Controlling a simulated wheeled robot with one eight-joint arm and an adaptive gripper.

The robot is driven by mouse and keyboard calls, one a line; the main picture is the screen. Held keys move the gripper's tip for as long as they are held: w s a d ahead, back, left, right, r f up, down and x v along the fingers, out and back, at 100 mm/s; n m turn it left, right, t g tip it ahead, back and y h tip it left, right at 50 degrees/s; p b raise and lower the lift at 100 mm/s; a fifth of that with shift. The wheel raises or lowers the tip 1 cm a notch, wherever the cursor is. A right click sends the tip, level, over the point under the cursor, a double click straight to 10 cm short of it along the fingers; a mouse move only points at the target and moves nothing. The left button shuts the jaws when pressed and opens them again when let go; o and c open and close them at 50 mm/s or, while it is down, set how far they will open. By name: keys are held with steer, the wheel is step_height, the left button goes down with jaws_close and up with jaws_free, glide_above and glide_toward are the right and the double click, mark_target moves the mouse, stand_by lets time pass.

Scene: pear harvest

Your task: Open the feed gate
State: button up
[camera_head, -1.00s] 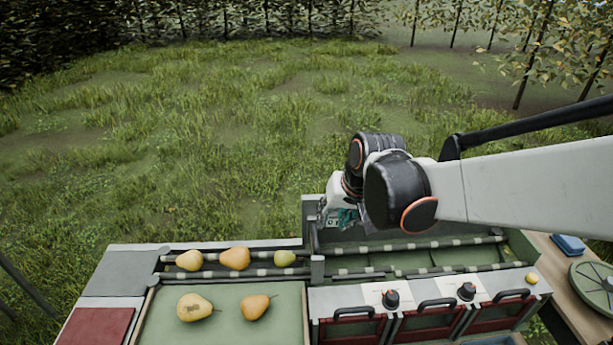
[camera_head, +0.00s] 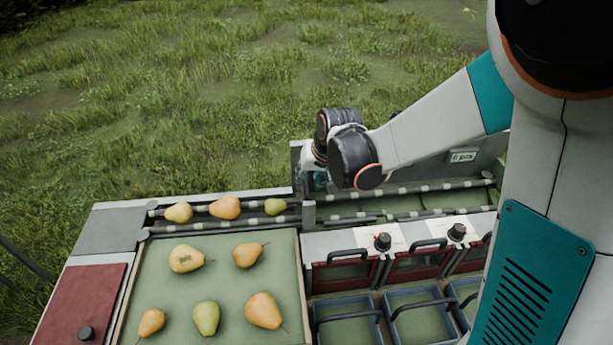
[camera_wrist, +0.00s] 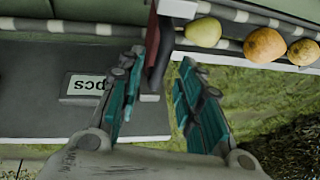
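The feed gate looks to be the upright dark red panel with a dark bar (camera_wrist: 161,55) in the wrist view, standing across the pear channel. My gripper (camera_wrist: 162,100) is open, with teal pads on both fingers. The bar's lower end lies between the two fingers in the picture; I cannot tell whether either finger touches it. In the head view my gripper (camera_head: 316,182) is at the back of the station, mostly hidden by my wrist. A green pear (camera_head: 275,206), an orange pear (camera_head: 225,207) and a yellow pear (camera_head: 179,212) lie in the channel left of the gate.
Several pears lie on the green tray (camera_head: 228,246). Red-framed flaps (camera_head: 345,273) with black handles and blue bins (camera_head: 343,308) stand to the right. A "pcs" sign (camera_wrist: 85,87) is on the back panel near my gripper. Grass lies behind.

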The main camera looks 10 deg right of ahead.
steer(key=shift+w+a+f, duration=0.15)
steer(key=shift+w+f, duration=0.1)
steer(key=shift+f, duration=0.4)
steer(key=shift+c, duration=0.5)
jaws_close()
step_height(320, 180, up, 8)
steer(key=p, duration=0.4)
steer(key=shift+f, duration=0.35)
steer(key=shift+o, duration=0.5)
jaws_free()
